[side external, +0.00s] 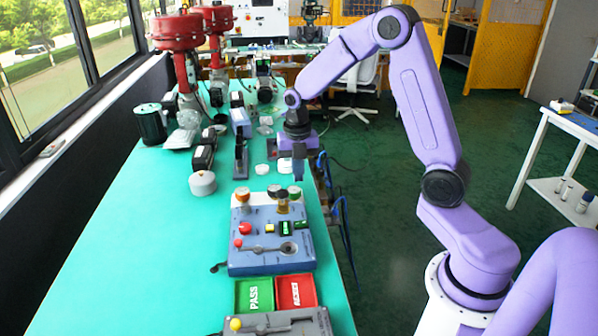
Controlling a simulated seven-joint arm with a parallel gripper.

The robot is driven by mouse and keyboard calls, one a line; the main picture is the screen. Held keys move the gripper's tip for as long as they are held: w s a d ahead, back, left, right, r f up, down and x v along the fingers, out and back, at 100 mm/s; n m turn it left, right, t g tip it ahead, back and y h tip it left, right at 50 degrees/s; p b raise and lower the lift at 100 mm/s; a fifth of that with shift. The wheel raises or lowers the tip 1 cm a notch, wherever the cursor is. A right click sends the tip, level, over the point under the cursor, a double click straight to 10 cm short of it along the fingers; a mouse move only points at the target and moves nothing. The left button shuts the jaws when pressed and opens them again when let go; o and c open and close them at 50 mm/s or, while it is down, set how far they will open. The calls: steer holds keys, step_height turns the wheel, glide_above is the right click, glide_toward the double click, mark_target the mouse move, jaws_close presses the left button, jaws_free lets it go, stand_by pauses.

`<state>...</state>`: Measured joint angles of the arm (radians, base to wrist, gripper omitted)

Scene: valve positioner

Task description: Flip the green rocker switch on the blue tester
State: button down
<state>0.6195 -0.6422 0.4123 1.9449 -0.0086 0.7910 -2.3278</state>
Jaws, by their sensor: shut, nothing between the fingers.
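The blue tester (240,262) lies on the green bench in the lower middle of the side external view. Two small dark-framed green parts sit side by side on its right half: one (286,228) and another (302,227) close to the right edge. They are too small to tell which is the rocker switch or which way it is tipped. My gripper (298,177) is shut and empty, pointing down. In the picture it is above and beyond the tester's back right corner, apart from the green parts.
The tester also carries a red knob (245,228), a yellow button (270,228), a lever (287,247) and several gauges along its back edge. Green PASS (254,294) and red (295,291) trays lie in front. Red valve actuators (178,32) and small parts crowd the bench behind. The bench's left side is clear.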

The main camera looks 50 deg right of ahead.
step_height(320, 180, up, 14)
steer(key=w+a, duration=0.1)
steer(key=shift+w+a, duration=0.2)
steer(key=shift+f, duration=0.1)
stand_by(0.5)
